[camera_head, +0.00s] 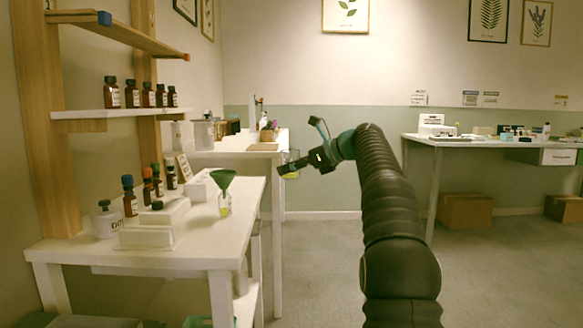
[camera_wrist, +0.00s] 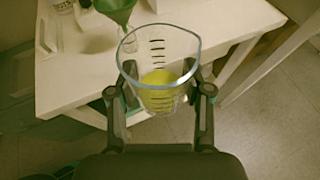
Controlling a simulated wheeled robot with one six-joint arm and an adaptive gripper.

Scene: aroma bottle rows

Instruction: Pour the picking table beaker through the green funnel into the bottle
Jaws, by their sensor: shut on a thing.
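My gripper (camera_head: 288,166) is shut on a clear beaker (camera_head: 291,172) with yellow liquid in it. In the wrist view the gripper (camera_wrist: 160,100) holds the beaker (camera_wrist: 158,55) between its two fingers, and black measuring marks show on the glass. The green funnel (camera_head: 223,178) sits in the mouth of a small clear bottle (camera_head: 225,205) near the right edge of the left white table. In the wrist view the funnel (camera_wrist: 116,10) is at the top, just beyond the beaker's left rim. The beaker is apart from the funnel, to its right in the head view.
The near white table (camera_head: 210,235) also bears brown bottles (camera_head: 129,196), a white jar (camera_head: 106,220) and white boxes (camera_head: 150,232). A wooden shelf (camera_head: 110,113) with several brown bottles is above it. Another white table (camera_head: 440,141) stands at the right, with open floor between.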

